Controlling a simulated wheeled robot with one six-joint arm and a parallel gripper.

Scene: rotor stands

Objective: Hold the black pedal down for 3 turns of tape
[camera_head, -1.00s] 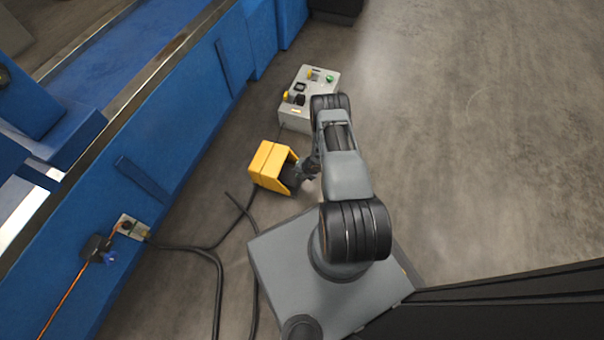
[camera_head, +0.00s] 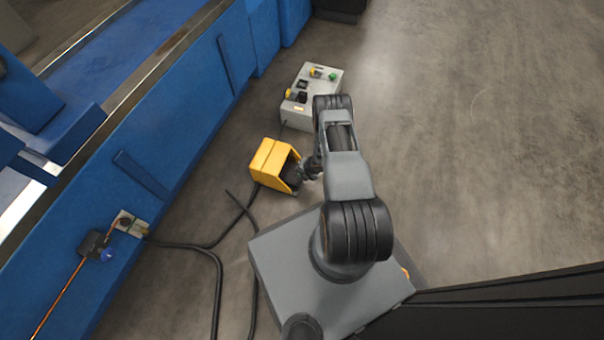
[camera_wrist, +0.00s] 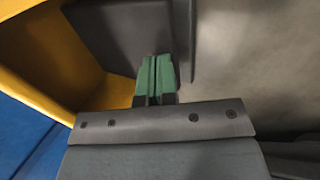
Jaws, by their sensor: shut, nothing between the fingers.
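The black pedal (camera_head: 292,174) sits inside a yellow housing (camera_head: 268,158) on the floor, just left of my arm. In the wrist view the dark pedal (camera_wrist: 112,38) fills the upper middle, with the yellow housing wall (camera_wrist: 45,50) to its left. My gripper (camera_head: 306,172) reaches into the housing's open side. In the wrist view its green fingertips (camera_wrist: 157,72) are shut together, empty, with their tips at the pedal's lower edge. I cannot tell whether they touch the pedal or how far it is pressed. No tape can be made out.
A grey control box (camera_head: 310,95) with yellow and green buttons stands beyond the pedal. A long blue machine frame (camera_head: 170,125) runs along the left. Black cables (camera_head: 215,255) lie on the floor near my base. The floor at right (camera_head: 470,130) is clear.

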